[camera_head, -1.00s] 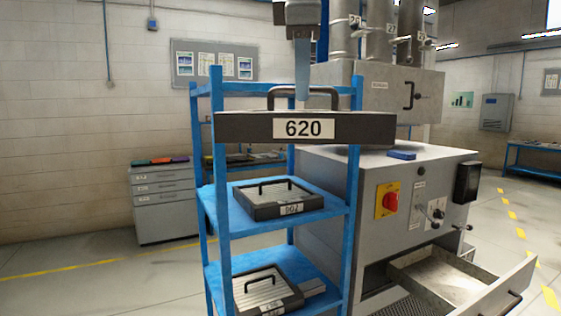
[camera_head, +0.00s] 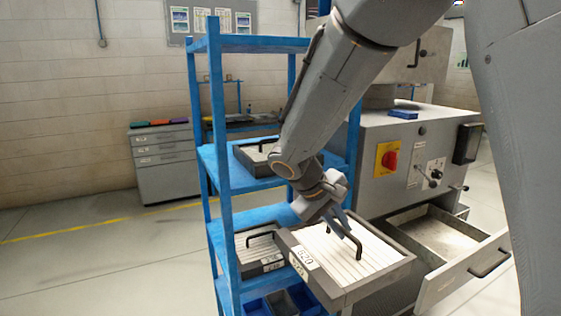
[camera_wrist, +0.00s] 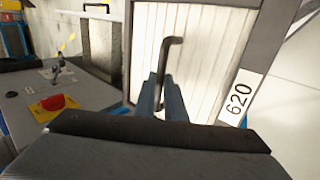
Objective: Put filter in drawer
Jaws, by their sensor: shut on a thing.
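The filter (camera_head: 378,262) labelled 620 is a flat grey frame with white pleats and a black bent handle (camera_head: 350,241). My gripper (camera_head: 343,226) is shut on that handle and holds the filter roughly level, in front of the blue rack and left of the drawer. In the wrist view my fingers (camera_wrist: 161,98) close on the handle, and the pleated filter (camera_wrist: 205,45) fills the middle. The drawer (camera_head: 440,235) is pulled open from the grey machine and its visible inside looks empty. The filter's right edge overlaps the drawer's left side in the head view; the gap cannot be judged.
The blue rack (camera_head: 222,170) stands close on the left, with another filter (camera_head: 258,250) on its lower shelf and one on the shelf above. The machine (camera_head: 400,135) with a red switch (camera_head: 390,158) rises behind the drawer. Floor at the left is clear.

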